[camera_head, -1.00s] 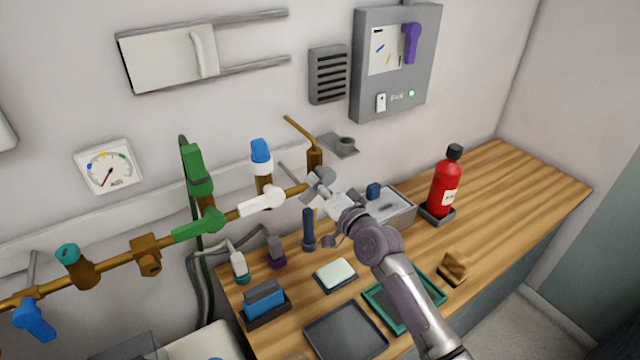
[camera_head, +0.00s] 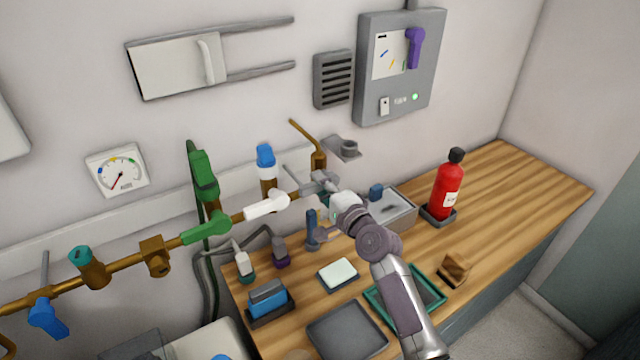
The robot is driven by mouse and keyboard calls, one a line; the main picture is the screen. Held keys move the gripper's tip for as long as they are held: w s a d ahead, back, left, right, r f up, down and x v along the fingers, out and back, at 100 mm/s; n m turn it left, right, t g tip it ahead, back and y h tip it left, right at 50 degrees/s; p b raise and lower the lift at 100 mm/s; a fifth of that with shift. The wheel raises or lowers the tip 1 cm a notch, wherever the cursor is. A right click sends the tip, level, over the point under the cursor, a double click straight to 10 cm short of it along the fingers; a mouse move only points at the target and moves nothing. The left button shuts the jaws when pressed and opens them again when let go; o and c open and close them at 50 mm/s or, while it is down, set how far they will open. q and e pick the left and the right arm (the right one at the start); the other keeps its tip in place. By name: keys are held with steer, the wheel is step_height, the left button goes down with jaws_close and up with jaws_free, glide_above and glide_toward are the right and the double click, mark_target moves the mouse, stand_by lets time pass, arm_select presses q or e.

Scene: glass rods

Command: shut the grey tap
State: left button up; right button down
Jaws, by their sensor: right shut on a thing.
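The brass pipe (camera_head: 130,262) runs along the wall, rising to the right, with coloured taps on it. The grey tap (camera_head: 318,179) is at its right end, below the bent brass spout (camera_head: 306,135). My right gripper (camera_head: 326,188) is at the grey tap and shut on its handle. The gripper hides part of the handle, so its exact angle is hard to tell. My left gripper is not in view.
The white tap (camera_head: 268,206) is just left of the grey one, then the green tap (camera_head: 205,231). A red extinguisher (camera_head: 447,190) stands farther right.

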stand_by(0.4)
steer(key=c, duration=0.9)
jaws_free()
steer(key=shift+c, duration=0.2)
steer(key=shift+s+d, duration=0.1)
steer(key=v, duration=1.2)
